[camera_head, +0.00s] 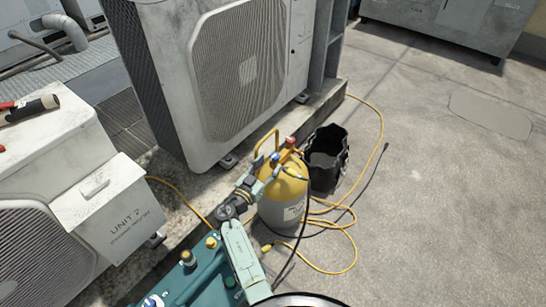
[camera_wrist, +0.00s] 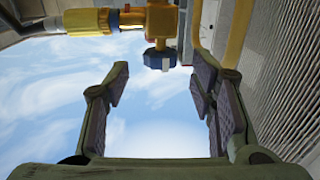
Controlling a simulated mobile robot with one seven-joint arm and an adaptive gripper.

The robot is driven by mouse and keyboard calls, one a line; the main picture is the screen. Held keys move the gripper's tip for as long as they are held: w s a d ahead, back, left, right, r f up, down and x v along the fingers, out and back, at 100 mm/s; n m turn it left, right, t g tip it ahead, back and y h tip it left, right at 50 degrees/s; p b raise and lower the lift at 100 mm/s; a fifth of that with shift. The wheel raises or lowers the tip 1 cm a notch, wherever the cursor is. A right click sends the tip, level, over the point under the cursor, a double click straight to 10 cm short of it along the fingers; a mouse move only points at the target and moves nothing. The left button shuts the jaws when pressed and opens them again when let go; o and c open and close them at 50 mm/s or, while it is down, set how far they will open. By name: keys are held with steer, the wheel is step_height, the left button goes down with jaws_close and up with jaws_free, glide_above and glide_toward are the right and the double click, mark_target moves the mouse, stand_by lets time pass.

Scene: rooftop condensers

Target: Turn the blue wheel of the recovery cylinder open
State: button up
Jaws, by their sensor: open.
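The recovery cylinder (camera_head: 282,207), grey with a yellow top, stands upright on the roof floor in the head view. Its blue wheel (camera_head: 276,157) sits at the top, close to a red one (camera_head: 291,141). In the wrist view the blue wheel (camera_wrist: 159,60) hangs from a yellow valve body (camera_wrist: 161,22), between the lines of my fingers and just beyond their tips. My gripper (camera_wrist: 160,85) is open and empty; I see no contact with the wheel. In the head view my gripper (camera_head: 266,169) is at the cylinder's top left, partly hiding it.
A yellow handle (camera_head: 267,143) rises beside the valves. A black bucket (camera_head: 327,160) stands right behind the cylinder. Yellow and black hoses (camera_head: 340,228) lie on the floor. A large condenser (camera_head: 225,75) stands behind; Unit 2 (camera_head: 112,215) is at left. The floor at right is clear.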

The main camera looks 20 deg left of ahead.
mark_target(273, 160)
steer(key=shift+x, duration=2.05)
steer(key=shift+c, duration=0.3)
steer(key=c, duration=1.1)
